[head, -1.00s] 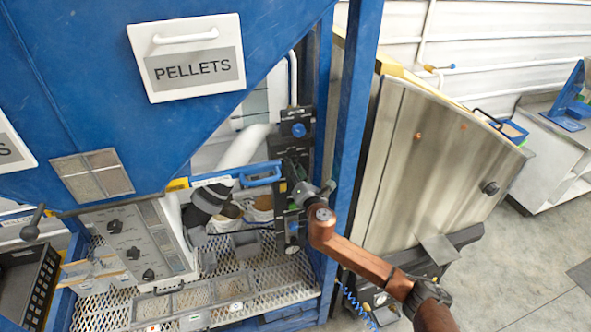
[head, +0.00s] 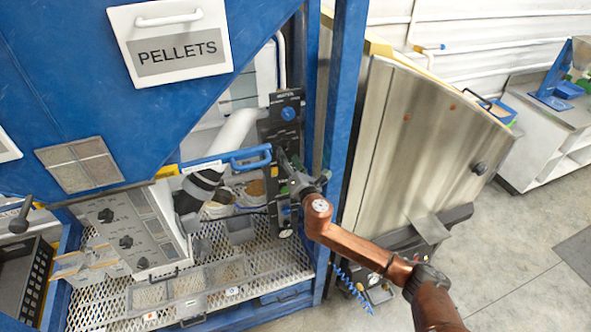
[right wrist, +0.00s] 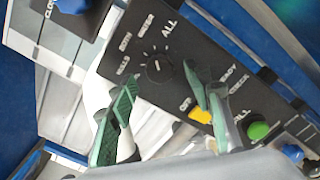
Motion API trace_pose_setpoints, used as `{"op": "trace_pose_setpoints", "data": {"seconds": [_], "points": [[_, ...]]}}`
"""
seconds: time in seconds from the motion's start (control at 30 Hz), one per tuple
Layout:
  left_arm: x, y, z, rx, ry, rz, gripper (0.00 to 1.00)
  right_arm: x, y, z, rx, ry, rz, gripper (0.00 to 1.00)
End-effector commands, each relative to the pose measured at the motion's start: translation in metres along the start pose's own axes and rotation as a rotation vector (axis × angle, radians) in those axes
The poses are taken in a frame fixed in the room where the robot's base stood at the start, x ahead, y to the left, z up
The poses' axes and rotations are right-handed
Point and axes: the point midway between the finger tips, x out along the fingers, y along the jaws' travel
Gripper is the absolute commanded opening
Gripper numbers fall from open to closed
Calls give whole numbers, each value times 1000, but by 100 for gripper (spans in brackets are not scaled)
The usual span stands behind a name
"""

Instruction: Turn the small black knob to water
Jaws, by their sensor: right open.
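The small black knob (right wrist: 160,67) sits on a dark control panel (right wrist: 205,45) in the right wrist view. White tick marks and words ring it, with ALL the clearest and a word like WATER beside it. I cannot tell surely where the knob points. My right gripper (right wrist: 160,82) is open, its green fingers on either side below the knob, apart from it as far as I can tell. In the head view my right gripper (head: 288,178) is in front of the tall black panel (head: 283,106) and hides part of it. My left gripper is not in view.
The wrist view shows a yellow button (right wrist: 200,115), a green button (right wrist: 258,130) and a blue knob (right wrist: 292,153) near the right finger. In the head view a blue post (head: 345,90) stands right of the panel, and a blue handle (head: 250,157) lies left of my gripper.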

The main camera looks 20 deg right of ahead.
Motion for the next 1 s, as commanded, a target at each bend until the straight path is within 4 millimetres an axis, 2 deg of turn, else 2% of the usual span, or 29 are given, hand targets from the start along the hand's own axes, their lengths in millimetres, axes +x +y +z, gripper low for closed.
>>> {"op": "trace_pose_setpoints", "data": {"seconds": [0.03,0.2,0.4,0.6,1.0], "points": [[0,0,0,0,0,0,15,-12,-1,-1,0,2,1,46],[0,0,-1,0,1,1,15,-49,-1,-1,0,2,0,46],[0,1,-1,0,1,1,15,-78,-1,0,0,1,0,46],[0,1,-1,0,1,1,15,-88,0,0,-1,-1,-1,46],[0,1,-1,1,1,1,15,-88,0,0,-1,0,0,46]]}}
